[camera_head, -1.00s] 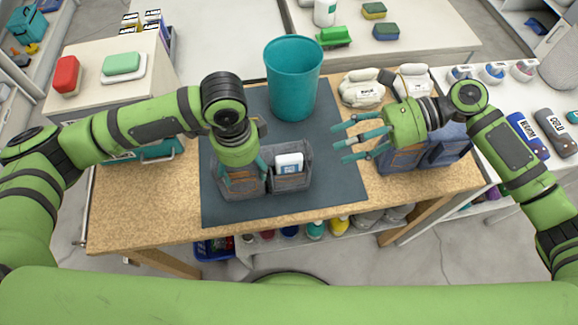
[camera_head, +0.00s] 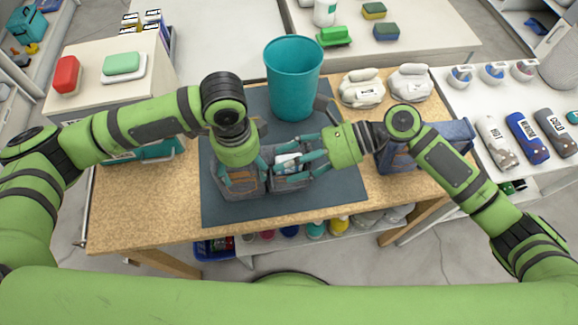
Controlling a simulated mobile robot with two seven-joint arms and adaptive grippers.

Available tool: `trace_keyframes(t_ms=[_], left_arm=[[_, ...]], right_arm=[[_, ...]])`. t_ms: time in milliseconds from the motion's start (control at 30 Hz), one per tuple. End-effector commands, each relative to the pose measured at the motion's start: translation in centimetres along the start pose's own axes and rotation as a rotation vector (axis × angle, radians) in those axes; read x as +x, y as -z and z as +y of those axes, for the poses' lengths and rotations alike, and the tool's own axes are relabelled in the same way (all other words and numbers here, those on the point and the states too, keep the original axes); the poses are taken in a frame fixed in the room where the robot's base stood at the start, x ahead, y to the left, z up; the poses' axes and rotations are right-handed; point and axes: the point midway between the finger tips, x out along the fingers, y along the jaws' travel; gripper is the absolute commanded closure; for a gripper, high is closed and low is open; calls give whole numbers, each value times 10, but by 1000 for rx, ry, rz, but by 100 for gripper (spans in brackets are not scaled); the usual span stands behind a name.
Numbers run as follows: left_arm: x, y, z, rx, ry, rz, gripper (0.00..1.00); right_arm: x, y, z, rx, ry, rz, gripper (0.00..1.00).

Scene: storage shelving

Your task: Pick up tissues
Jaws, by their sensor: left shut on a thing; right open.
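A white tissue pack (camera_head: 287,161) sits in the right compartment of a grey caddy (camera_head: 290,182) on the dark mat. My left gripper (camera_head: 243,183) points down at the caddy's left part and is shut on the caddy. My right gripper (camera_head: 300,165) is open, with its teal fingers around the tissue pack over the right compartment. The fingers partly hide the pack, and I cannot tell whether they touch it.
A teal bin (camera_head: 293,80) stands behind the caddy. A blue-grey caddy (camera_head: 425,148) stands at the right of the table (camera_head: 140,205). White bulky packs (camera_head: 362,90) lie behind it. The front of the mat (camera_head: 320,205) is clear.

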Motion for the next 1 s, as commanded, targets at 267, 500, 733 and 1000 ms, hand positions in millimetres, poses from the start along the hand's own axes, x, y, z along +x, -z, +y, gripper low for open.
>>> trace_keyframes(t_ms=[267,500,733,1000], left_arm=[[1,0,1,1,-2,-1,82],[1,0,1,1,-2,-1,82],[1,0,1,1,-2,-1,82],[1,0,1,2,-2,-1,82]], right_arm=[[0,0,0,0,1,0,89],[0,0,0,0,0,-1,92],[-3,-6,0,-3,0,-1,92],[-22,-51,0,-8,1,0,92]])
